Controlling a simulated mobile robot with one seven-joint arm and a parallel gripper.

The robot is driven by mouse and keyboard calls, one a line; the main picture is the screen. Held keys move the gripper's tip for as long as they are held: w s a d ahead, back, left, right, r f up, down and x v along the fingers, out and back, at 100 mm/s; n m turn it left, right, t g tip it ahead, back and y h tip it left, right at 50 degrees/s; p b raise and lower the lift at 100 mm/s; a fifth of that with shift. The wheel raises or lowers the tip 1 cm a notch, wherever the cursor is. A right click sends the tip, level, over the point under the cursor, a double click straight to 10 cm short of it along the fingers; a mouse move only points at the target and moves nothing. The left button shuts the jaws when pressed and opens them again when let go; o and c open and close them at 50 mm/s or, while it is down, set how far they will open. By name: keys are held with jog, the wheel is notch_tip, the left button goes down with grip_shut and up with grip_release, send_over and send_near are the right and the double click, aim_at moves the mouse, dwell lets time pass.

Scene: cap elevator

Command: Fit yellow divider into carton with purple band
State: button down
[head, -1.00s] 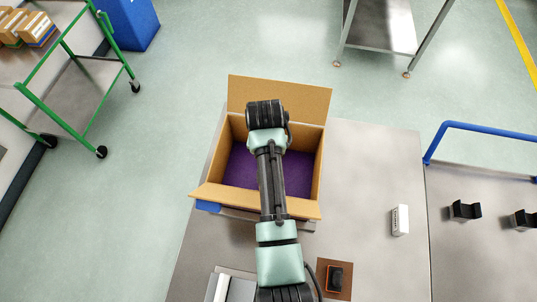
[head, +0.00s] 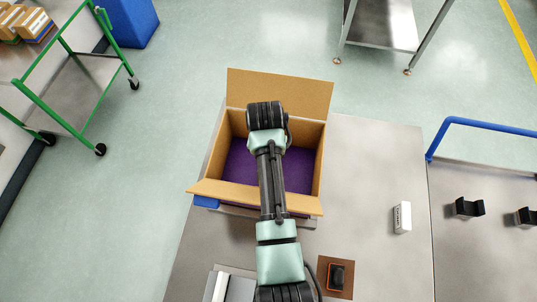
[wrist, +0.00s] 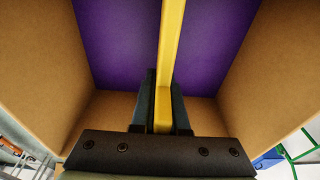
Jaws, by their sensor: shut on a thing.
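The open brown carton (head: 317,160) stands on the grey table, its flaps folded out and its floor purple (head: 240,165). In the wrist view, the purple floor (wrist: 120,45) lies between tan walls (wrist: 45,70). My gripper (wrist: 162,110) is shut on the yellow divider (wrist: 172,45), seen edge-on as a narrow strip running up the wrist view. The divider is over or inside the carton; its depth and whether it touches the floor cannot be told. In the head view my arm reaches over the carton and hides the fingers and divider.
A small white box (head: 402,217) stands on the table (head: 365,190) right of the carton. A brown pad with a black object (head: 336,277) lies near the front. A blue-railed surface with black holders (head: 468,208) is at right. A green cart (head: 75,95) stands left.

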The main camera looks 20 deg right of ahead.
jog(key=shift+f+b, duration=0.75)
jog(key=shift+f, duration=0.45)
jog(key=c, duration=0.8)
grip_release()
jog(key=shift+c, duration=0.2)
jog(key=shift+r, duration=0.15)
jog(key=r, duration=0.4)
jog(key=s+r, duration=0.1)
jog(key=r, duration=0.3)
jog(key=a+r+b, duration=0.1)
jog(key=r, duration=0.3)
jog(key=shift+s+r, duration=0.3)
jog(key=shift+s, duration=0.05)
